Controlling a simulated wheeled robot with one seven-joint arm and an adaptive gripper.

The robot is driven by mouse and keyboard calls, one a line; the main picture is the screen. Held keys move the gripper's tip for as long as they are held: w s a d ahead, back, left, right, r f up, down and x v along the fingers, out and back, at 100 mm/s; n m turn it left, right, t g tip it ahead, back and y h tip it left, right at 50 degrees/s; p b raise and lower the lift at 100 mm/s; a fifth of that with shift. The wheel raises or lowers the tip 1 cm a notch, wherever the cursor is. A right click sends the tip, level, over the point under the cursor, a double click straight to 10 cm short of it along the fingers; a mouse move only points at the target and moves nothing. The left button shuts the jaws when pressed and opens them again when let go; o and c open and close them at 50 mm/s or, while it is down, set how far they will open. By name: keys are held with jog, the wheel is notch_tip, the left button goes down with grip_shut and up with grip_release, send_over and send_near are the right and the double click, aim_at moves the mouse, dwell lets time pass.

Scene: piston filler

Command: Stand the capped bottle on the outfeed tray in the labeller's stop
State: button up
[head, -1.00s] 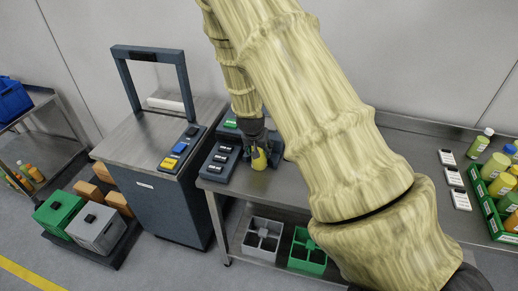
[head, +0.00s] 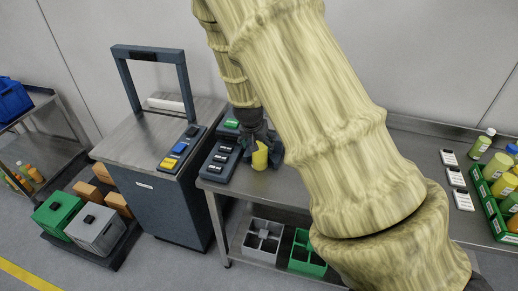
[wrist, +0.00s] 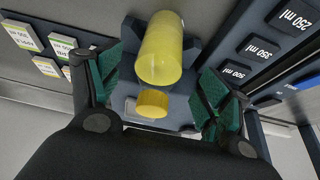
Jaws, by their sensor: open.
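My gripper (head: 259,140) is open above a bench, with its two green-padded fingers (wrist: 155,100) spread apart in the wrist view. A yellow cylinder (head: 260,158) stands on the bench just below it. In the wrist view this cylinder (wrist: 160,50) lies beyond the fingertips against a dark blue-grey block (wrist: 190,52). I cannot tell whether the cylinder is the bottle or whether the disc is a cap. Nothing is visibly gripped.
A panel with dark volume keys (head: 219,160) sits left of the cylinder. A steel-topped cabinet with an arch (head: 150,85) stands further left. A green crate of bottles (head: 497,205) and white cards (head: 456,178) lie at right. Grey (head: 263,240) and green bins are on the lower shelf.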

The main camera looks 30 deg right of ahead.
jog(key=b+v, duration=0.1)
jog(key=v, duration=0.6)
jog(key=shift+s+a, duration=0.1)
dwell(0.5)
